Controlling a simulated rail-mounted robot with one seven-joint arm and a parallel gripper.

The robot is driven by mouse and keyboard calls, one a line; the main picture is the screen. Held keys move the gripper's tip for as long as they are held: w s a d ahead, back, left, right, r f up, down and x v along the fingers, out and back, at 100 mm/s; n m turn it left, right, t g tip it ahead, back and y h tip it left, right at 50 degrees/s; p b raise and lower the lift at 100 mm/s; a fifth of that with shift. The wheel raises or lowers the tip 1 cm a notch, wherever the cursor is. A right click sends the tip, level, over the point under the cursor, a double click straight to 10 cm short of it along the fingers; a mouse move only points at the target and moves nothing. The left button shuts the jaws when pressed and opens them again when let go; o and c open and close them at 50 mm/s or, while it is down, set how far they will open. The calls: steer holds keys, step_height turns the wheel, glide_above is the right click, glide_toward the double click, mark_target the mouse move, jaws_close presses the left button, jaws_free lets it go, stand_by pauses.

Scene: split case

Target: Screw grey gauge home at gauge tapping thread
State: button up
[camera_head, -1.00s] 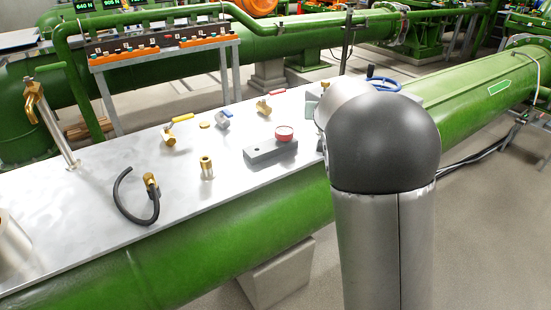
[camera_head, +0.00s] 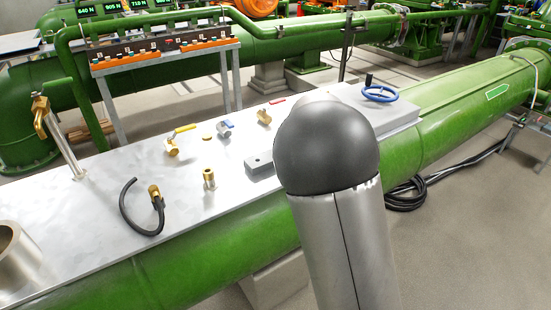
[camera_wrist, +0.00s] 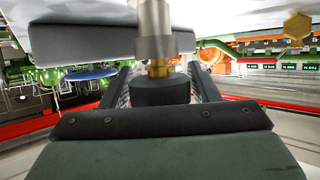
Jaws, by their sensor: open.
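In the wrist view a dark grey round body (camera_wrist: 160,90) with a brass neck (camera_wrist: 157,69) meets a pale metal sleeve (camera_wrist: 156,47). It looks like the grey gauge, but its dial does not show. My gripper (camera_wrist: 160,84) frames this body between its dark parts. It is open, and contact with the body cannot be told. In the head view my rounded wrist and arm hide the gripper and this spot. An upright brass fitting (camera_head: 208,179) stands on the plate. Whether it is the gauge tapping cannot be told.
The metal plate (camera_head: 100,215) carries a grey block (camera_head: 259,162), partly hidden, a black hose (camera_head: 127,215) with a brass end, and several small valves. A blue handwheel (camera_head: 380,94) stands behind my arm. A tall brass-topped post (camera_head: 58,135) is at left.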

steer(key=p+v, duration=0.3)
steer(key=v, duration=0.2)
steer(key=shift+a+r+p, duration=0.1)
steer(key=shift+r+p, duration=0.1)
steer(key=shift+p, duration=0.15)
steer(key=shift+s, duration=0.45)
